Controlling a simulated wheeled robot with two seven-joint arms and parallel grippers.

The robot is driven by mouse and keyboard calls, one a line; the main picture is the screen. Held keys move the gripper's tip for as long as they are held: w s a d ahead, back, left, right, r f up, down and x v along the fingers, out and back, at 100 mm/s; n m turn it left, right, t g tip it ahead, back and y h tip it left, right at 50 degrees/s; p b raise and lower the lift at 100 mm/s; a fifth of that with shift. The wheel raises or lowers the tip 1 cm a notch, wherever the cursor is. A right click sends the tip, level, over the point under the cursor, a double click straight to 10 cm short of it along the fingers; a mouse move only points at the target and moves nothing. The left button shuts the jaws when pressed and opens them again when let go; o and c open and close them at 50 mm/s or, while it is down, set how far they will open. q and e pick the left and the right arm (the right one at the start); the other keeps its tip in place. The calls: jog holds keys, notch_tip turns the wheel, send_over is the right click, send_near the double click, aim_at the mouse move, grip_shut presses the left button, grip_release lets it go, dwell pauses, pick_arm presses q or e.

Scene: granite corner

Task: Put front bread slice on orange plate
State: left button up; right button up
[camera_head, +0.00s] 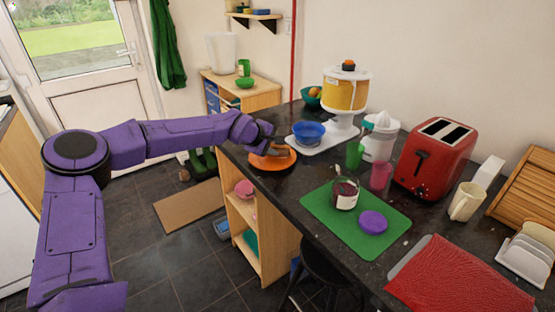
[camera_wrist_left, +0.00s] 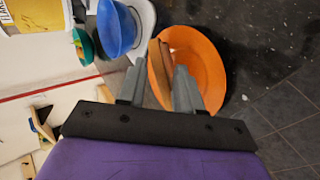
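The orange plate (camera_head: 262,164) lies near the far left edge of the dark counter. In the left wrist view the orange plate (camera_wrist_left: 207,65) shows beyond my fingers, with a brown bread slice (camera_wrist_left: 160,70) over it, seen nearly edge-on. My left gripper (camera_head: 272,143) is low over the plate. In the wrist view my left gripper (camera_wrist_left: 162,72) has its fingers apart, one on each side of the slice, with gaps visible. The slice seems to rest on the plate, but contact is hard to tell. My right gripper is not in view.
Farther right are a green cup (camera_head: 354,155), a pink cup (camera_head: 380,176), a green board (camera_head: 315,214), a red toaster (camera_head: 432,160) and a white rack (camera_head: 524,258).

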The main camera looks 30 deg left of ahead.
pick_arm(q)
jog(key=p+v, duration=0.4)
jog(key=v, duration=0.2)
jog(key=shift+s+r, duration=0.25)
jog(key=shift+s, duration=0.1)
notch_tip(320, 180, up, 8)
jog(key=s+p, duration=0.2)
jog(key=p, duration=0.7)
jog(key=shift+a+p, duration=0.25)
jog(key=shift+p, duration=0.15)
